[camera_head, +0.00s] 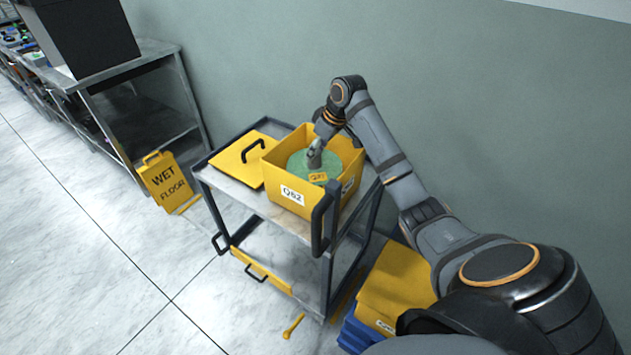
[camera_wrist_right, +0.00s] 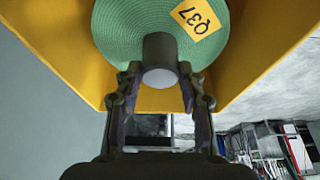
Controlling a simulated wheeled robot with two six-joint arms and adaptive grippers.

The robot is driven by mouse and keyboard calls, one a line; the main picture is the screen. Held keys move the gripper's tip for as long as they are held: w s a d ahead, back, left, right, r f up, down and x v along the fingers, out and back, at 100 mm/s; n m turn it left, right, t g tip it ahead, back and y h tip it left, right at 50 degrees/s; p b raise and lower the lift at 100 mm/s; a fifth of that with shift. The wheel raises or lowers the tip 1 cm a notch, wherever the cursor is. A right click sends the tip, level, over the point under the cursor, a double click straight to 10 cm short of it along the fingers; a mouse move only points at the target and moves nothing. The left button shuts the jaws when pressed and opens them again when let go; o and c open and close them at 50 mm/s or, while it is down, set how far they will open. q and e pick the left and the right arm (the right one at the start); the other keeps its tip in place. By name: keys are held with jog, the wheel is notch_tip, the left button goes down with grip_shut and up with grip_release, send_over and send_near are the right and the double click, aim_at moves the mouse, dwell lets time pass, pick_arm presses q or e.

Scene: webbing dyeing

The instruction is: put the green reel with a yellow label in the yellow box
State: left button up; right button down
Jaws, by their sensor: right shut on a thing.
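The green reel (camera_head: 298,163) has a yellow label (camera_head: 318,177) and sits within the open top of the yellow box (camera_head: 283,192). In the right wrist view the reel (camera_wrist_right: 125,30) shows its woven green face, a label reading Q37 and a dark core, with yellow box walls (camera_wrist_right: 62,45) on both sides. My right gripper (camera_head: 314,158) reaches down into the box and is shut on the reel at its core. Whether the reel touches the box floor is hidden. My left gripper is not in view.
The box stands on a grey cart (camera_head: 240,192) beside a yellow lid (camera_head: 238,160) with a black handle. A wet floor sign (camera_head: 166,182) stands left of the cart. More yellow and blue boxes (camera_head: 395,285) are on the floor to the right. A wall is behind.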

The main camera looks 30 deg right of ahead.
aim_at(316, 168)
notch_tip(316, 168, down, 4)
jog(key=shift+w+r, duration=0.15)
jog(key=shift+r, duration=0.1)
jog(key=shift+f, duration=1.9)
jog(key=c, duration=0.8)
grip_release()
jog(key=v, duration=1.2)
jog(key=shift+d, duration=0.1)
jog(key=shift+s, duration=0.2)
